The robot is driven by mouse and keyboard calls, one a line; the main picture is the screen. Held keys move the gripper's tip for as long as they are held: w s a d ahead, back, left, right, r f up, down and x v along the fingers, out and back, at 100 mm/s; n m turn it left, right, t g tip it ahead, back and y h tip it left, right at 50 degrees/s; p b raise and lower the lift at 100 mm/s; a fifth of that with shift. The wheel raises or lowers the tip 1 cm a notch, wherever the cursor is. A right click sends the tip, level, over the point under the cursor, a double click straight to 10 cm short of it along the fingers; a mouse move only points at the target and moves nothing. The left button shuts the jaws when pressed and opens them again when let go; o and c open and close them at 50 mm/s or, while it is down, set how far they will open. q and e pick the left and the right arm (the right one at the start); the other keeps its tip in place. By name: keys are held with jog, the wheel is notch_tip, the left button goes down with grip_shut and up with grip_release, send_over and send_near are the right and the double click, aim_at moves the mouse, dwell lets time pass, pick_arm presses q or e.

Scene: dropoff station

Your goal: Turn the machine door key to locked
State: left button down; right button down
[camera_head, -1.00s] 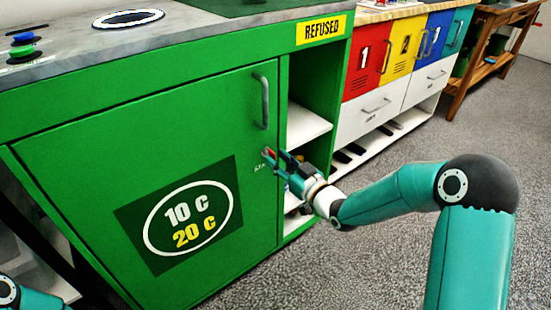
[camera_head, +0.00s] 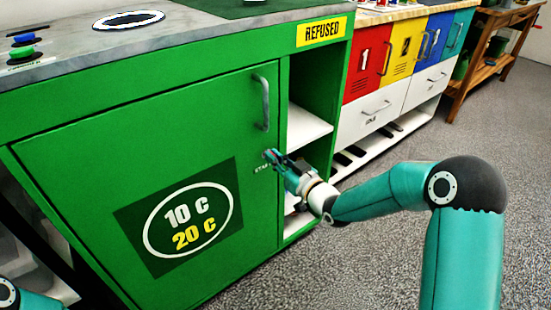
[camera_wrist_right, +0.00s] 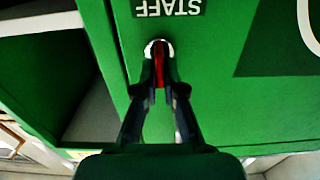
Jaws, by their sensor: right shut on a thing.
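The green machine door (camera_head: 90,150) is shut, with a grey handle (camera_head: 264,102) near its right edge. The key has a red grip (camera_wrist_right: 159,72) and sits in a round silver lock (camera_wrist_right: 158,47) below an upside-down STAFF label (camera_wrist_right: 168,8) in the right wrist view. My right gripper (camera_wrist_right: 163,88) is at the lock, its fingers shut on the red key, which looks upright in that view. In the head view my right gripper (camera_head: 277,163) reaches the door's right edge and mostly hides the key. My left gripper is out of view; only part of that arm shows at bottom left.
An open shelf bay (camera_head: 308,125) lies right of the door, under a yellow REFUSED sign (camera_head: 321,31). Numbered coloured lockers (camera_head: 400,55) and white drawers (camera_head: 375,108) stand further right. Buttons (camera_head: 22,45) sit on the grey countertop (camera_head: 75,62). The floor at right is clear.

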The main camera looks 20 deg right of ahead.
jog(key=shift+m, duration=0.3)
jog(key=m, duration=0.1)
jog(key=m+b, duration=0.1)
jog(key=m, duration=0.1)
jog(key=shift+d, duration=0.25)
jog(key=m, duration=0.5)
jog(key=shift+w+d+f+m, duration=0.15)
jog(key=shift+d+m, duration=0.1)
jog(key=shift+m, duration=0.15)
jog(key=shift+d+f+m+p, duration=0.15)
jog(key=shift+m+p, duration=0.1)
jog(key=shift+m, duration=1.2)
jog(key=shift+f+m+p, duration=0.1)
jog(key=shift+m+p, duration=0.2)
jog(key=shift+m, duration=1.1)
jog(key=shift+d+f+m+p, duration=0.15)
jog(key=shift+m+p, duration=0.1)
jog(key=shift+m, duration=1.2)
jog(key=c, duration=1.3)
grip_release()
jog(key=shift+a+f, duration=0.1)
